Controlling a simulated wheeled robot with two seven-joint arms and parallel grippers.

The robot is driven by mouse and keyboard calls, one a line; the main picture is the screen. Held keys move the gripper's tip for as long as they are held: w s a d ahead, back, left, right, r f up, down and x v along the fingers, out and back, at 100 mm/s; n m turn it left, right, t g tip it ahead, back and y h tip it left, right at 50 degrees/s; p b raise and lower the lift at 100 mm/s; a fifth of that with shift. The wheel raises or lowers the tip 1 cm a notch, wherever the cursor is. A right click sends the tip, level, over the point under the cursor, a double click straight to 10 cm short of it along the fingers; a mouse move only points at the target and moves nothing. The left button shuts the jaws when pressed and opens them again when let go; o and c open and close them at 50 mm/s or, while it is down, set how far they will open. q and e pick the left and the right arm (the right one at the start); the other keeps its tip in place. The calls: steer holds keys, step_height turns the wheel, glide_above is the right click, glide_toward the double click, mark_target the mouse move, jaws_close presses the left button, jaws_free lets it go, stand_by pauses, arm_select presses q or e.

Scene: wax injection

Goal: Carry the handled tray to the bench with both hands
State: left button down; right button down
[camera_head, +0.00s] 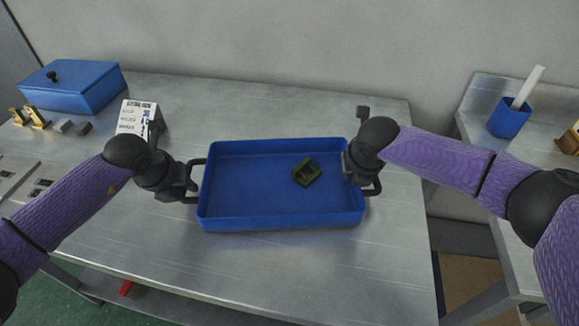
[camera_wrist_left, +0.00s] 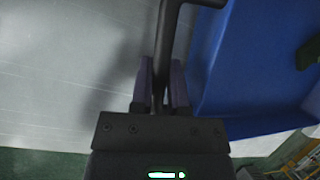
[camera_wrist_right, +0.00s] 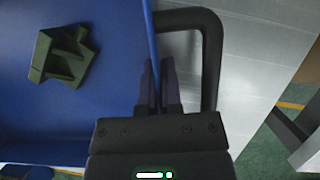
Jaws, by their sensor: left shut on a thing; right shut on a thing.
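The blue handled tray (camera_head: 283,222) is over the metal bench, roughly level; I cannot tell whether it touches the top. A dark green part (camera_head: 306,172) lies inside it, right of the middle, and shows in the right wrist view (camera_wrist_right: 62,57). My left gripper (camera_head: 190,184) is shut on the black left handle (camera_wrist_left: 166,45). My right gripper (camera_head: 353,164) is shut at the tray's right side. In the right wrist view its fingers (camera_wrist_right: 158,85) straddle the blue rim, with the black right handle (camera_wrist_right: 213,60) beside them.
The metal bench (camera_head: 290,278) has free room in front of the tray. A blue lidded box (camera_head: 88,92), a white printed box (camera_head: 136,116) and small brass parts (camera_head: 30,118) stand at the left. A second table (camera_head: 476,125) at the right holds a blue cup (camera_head: 508,121).

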arm_select(q)
steer(key=c, duration=1)
jaws_free()
steer(key=shift+a+f, duration=0.1)
steer(key=shift+f, duration=0.45)
arm_select(e)
steer(key=c, duration=1.2)
jaws_free()
steer(key=shift+d+f, duration=0.15)
steer(key=shift+f, duration=0.45)
arm_select(q)
steer(key=o, duration=0.4)
steer(key=shift+r, duration=0.2)
arm_select(e)
steer(key=o, duration=0.4)
steer(key=shift+r, duration=0.2)
arm_select(q)
steer(key=v, duration=1.2)
arm_select(e)
steer(key=v, duration=1.2)
